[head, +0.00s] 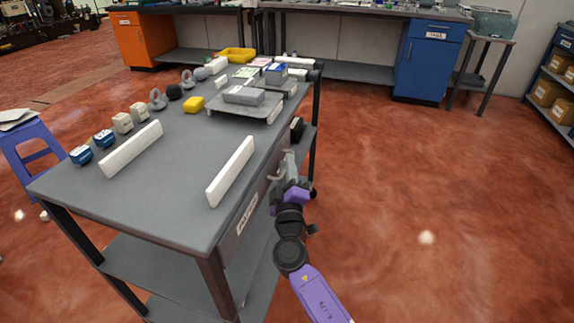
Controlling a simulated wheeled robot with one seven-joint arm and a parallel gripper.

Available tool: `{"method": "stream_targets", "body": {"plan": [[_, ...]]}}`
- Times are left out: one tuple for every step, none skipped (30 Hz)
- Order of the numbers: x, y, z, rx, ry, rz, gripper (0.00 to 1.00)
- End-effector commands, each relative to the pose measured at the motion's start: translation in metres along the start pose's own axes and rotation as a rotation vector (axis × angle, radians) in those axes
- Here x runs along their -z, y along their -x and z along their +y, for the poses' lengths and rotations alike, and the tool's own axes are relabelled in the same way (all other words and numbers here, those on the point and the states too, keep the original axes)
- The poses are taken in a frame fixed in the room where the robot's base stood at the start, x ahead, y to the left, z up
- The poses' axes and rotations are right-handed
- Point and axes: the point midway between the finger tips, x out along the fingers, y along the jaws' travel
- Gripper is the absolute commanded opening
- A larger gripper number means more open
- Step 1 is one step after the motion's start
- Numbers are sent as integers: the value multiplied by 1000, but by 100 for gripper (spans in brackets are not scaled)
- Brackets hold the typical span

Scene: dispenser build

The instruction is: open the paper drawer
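The grey table (185,175) has a drawer front (262,188) under its top, on the right side. A white label (247,213) with small dark lettering sits on that side; I cannot read it surely. The drawer looks closed, flush with the table side. My gripper (289,163) is beside this drawer front, near the far end of it, at the table's right edge. My purple and black arm comes up from the bottom. The fingers are small and partly hidden, so I cannot tell whether they are open, or whether they touch the handle, which I cannot make out.
A lower shelf (150,255) is below. A purple stool (45,160) stands left. The red floor to the right is clear.

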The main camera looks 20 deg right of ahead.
Motion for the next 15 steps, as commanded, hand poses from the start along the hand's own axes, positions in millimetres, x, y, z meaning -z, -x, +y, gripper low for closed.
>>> {"method": "stream_targets", "body": {"plan": [[0, -3, 0, 0, 0, 0, 19], [0, -4, 0, 0, 0, 0, 19], [0, -4, 0, 1, 0, -1, 19], [0, -5, 0, 1, 0, -1, 19], [0, -5, 0, 1, 0, -1, 19], [-1, -5, 0, 1, 0, -1, 19], [0, -5, 0, 1, 0, -1, 19], [0, -5, 0, 1, 0, -1, 19], [0, -5, 0, 1, 0, -1, 19], [0, -5, 0, 1, 0, -1, 19], [0, -5, 0, 1, 0, -1, 13], [0, -5, 0, 1, 0, -1, 5], [0, -5, 0, 1, 0, -1, 0], [0, -5, 0, 1, 0, -1, 0], [0, -5, 0, 1, 0, -1, 0]]}}
